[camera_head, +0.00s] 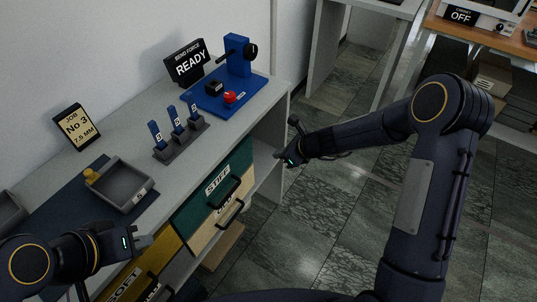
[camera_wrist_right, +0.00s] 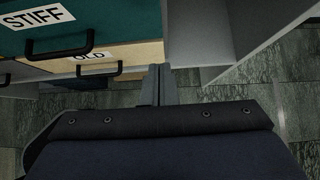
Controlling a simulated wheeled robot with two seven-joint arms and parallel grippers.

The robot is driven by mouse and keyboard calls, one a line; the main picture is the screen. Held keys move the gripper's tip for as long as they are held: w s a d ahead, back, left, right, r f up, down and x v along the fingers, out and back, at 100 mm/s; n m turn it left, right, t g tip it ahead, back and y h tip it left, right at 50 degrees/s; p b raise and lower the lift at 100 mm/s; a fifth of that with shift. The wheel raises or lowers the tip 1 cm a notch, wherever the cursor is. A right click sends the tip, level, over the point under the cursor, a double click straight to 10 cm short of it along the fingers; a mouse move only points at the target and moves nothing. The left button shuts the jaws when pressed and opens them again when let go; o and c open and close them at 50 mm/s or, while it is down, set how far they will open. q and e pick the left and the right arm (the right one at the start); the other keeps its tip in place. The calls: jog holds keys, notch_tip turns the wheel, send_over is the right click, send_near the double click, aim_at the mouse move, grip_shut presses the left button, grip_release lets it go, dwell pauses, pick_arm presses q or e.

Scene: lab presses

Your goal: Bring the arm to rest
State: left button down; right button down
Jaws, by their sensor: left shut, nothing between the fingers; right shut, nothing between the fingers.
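My right arm comes in from the right in the head view. Its gripper (camera_head: 286,158) is in front of the bench's open shelf side, to the right of the STIFF drawer (camera_head: 217,180). In the right wrist view my right gripper (camera_wrist_right: 158,70) is shut with nothing between its fingers, and the STIFF drawer (camera_wrist_right: 50,30) shows at the upper left. My left gripper (camera_head: 143,242) is at the lower left of the head view, just in front of a grey tray (camera_head: 122,200). It is shut and empty.
A blue press (camera_head: 236,85) with a READY sign (camera_head: 188,63) stands at the bench's far end. A rack (camera_head: 181,143) holds blue pieces. A yellow drawer (camera_head: 155,255) and an OLD drawer (camera_wrist_right: 95,62) have protruding handles. The floor (camera_head: 335,215) between bench and right arm is clear.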

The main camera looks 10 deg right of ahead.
jog(key=v, duration=0.3)
jog(key=shift+s+d+r, duration=0.15)
jog(key=shift+s+d, duration=0.05)
jog(key=shift+r, duration=0.1)
jog(key=s+d+r+n+p, duration=0.1)
jog(key=s+d+r+n, duration=0.1)
jog(key=s+r+n, duration=0.6)
jog(key=s+d+r+n, duration=0.2)
jog(key=s+r+n, duration=0.35)
jog(key=r, duration=0.35)
jog(key=s+d+n+h+p, duration=0.1)
jog(key=s+d+n+h, duration=0.2)
jog(key=s+n, duration=0.7)
jog(key=s+d+r, duration=0.1)
jog(key=s, duration=0.7)
jog(key=shift+d, duration=0.4)
jog(key=shift+w, duration=0.1)
